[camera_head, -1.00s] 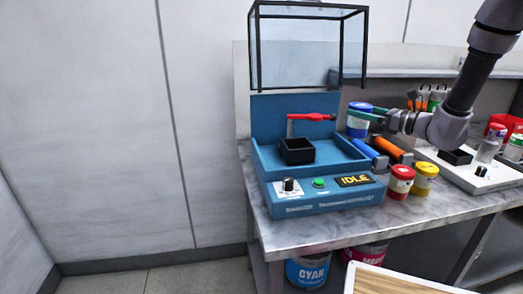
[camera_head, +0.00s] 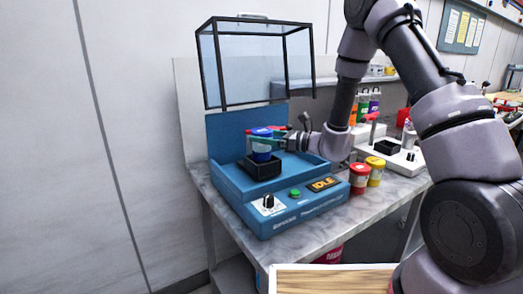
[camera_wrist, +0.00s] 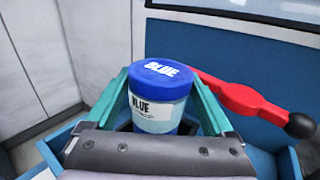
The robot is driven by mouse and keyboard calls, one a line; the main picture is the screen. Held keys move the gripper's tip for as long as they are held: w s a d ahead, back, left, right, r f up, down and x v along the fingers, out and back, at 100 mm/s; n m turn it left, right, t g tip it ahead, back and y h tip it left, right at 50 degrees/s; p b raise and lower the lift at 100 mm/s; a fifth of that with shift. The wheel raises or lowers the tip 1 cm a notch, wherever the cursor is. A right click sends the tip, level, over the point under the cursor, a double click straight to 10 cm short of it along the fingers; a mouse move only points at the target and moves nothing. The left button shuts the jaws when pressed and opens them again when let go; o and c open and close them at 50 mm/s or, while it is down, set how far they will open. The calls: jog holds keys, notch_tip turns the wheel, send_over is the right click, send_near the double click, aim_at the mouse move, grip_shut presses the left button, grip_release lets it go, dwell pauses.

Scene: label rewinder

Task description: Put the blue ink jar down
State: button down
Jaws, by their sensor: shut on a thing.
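The blue ink jar (camera_head: 262,149) has a blue lid and a white label; its lid and label read BLUE in the wrist view (camera_wrist: 160,95). My gripper (camera_head: 279,142) is shut on the jar, with its green fingers on either side (camera_wrist: 162,110). The jar is upright at the black square holder (camera_head: 262,168) on the blue machine (camera_head: 235,190). Its lower part is hidden by the holder's wall in the head view, and I cannot tell whether it touches the holder's floor.
A red lever (camera_wrist: 240,98) lies right beside the jar. The machine's raised clear cover (camera_head: 255,62) hangs above. A red jar (camera_head: 359,178) and a yellow jar (camera_head: 375,171) stand right of the machine. The grey bench (camera_head: 330,215) is clear in front.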

aim_at(264, 147)
jog(key=shift+f, duration=2)
jog(key=shift+f, duration=0.1)
grip_release()
jog(key=shift+d+f, duration=0.1)
